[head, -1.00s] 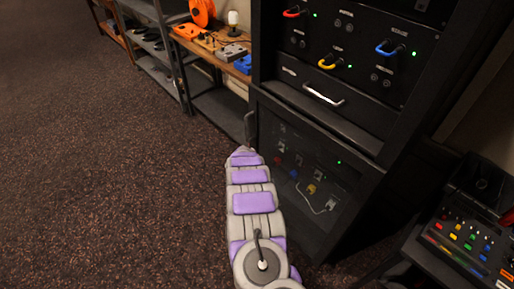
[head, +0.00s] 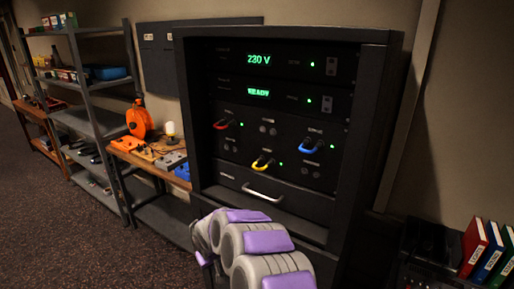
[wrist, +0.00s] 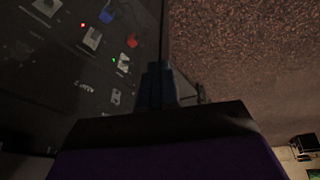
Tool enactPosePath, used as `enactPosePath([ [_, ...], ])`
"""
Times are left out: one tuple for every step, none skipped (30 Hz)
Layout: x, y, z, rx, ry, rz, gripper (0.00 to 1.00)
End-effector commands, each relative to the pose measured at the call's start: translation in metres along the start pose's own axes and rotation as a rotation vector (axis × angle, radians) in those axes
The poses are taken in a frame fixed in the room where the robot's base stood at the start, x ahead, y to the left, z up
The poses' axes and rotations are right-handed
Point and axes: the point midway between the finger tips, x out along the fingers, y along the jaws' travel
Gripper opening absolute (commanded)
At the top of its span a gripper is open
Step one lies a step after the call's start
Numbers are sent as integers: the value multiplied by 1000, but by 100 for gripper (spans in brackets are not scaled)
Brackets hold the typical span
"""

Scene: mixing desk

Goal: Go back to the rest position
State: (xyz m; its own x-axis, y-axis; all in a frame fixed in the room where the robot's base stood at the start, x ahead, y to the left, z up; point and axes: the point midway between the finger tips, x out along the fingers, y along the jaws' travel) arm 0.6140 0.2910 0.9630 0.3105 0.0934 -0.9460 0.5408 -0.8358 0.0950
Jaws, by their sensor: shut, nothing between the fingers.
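My gripper (wrist: 156,72) shows in the wrist view as two dark fingers close together, shut and empty. It points past the dark lower panel (wrist: 60,100), with carpet to the right, and touches nothing that I can see. In the head view my grey and purple arm is at the bottom centre, in front of the rack cabinet (head: 362,130). The fingers cannot be made out in the head view.
The rack carries a red (head: 222,125), a yellow (head: 262,162) and a blue handle (head: 312,147), and a drawer handle (head: 262,192). A wooden bench (head: 135,160) and grey shelves (head: 92,88) stand left. Binders (head: 475,245) are at the right. Carpet (head: 60,220) is open at the left.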

Motion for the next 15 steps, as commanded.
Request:
enactPosePath([
  [-20,6,5,17,-8,-12,0],
  [-31,9,9,25,-13,-18,0],
  [-44,13,16,37,-27,-26,0],
  [-54,15,22,43,-38,-32,0],
  [-65,18,28,51,-48,-37,0],
  [-78,21,35,59,-59,-42,0],
  [-88,25,40,67,-66,-45,0],
  [-98,27,46,74,-73,-49,0],
  [-110,31,57,83,-89,-53,0],
  [-120,33,64,91,-99,-56,0],
  [-131,37,71,99,-107,-57,0],
  [-143,40,81,109,-120,-59,0],
  [-152,42,89,116,-129,-60,0],
  [-161,45,98,123,-138,-61,0],
  [-173,48,109,134,-152,-62,0],
])
